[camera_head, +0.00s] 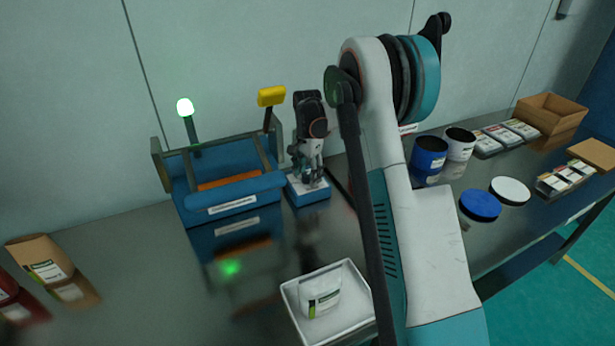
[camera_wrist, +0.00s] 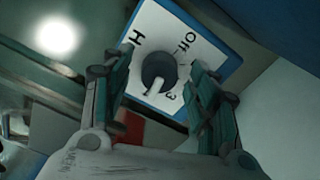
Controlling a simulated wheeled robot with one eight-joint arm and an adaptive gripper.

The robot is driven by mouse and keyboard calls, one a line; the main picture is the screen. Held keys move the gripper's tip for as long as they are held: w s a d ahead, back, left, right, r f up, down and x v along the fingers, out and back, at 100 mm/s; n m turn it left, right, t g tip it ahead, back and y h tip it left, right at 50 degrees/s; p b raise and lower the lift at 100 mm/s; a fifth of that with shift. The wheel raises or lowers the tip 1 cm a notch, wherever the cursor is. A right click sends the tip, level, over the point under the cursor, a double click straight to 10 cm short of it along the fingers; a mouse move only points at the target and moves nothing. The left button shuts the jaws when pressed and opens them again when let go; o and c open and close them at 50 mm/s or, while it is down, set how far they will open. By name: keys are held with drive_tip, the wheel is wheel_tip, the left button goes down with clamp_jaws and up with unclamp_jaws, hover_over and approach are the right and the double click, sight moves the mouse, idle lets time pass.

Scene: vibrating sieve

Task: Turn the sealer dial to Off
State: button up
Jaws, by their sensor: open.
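The sealer (camera_head: 232,181) is a blue machine with an orange strip, standing against the wall in the head view. A blue box with a white dial plate (camera_head: 310,197) stands at its right side. In the wrist view, the white dial plate (camera_wrist: 150,40) carries the markings OFF, H and 3 around a round dark dial (camera_wrist: 158,72). My gripper (camera_wrist: 160,68) is open, with one finger on each side of the dial; contact is unclear. In the head view, my gripper (camera_head: 312,174) points down over the dial plate and hides the dial.
A green lamp (camera_head: 186,107) and yellow-topped lever (camera_head: 271,96) rise at the sealer. A white tray (camera_head: 335,322) with a pouch (camera_head: 320,296) lies in front. A blue tub (camera_head: 428,155) and carton (camera_head: 547,115) stand right. The bench front left is mostly clear.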

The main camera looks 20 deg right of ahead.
drive_tip(key=shift+f, duration=0.2)
drive_tip(key=c, duration=1.1)
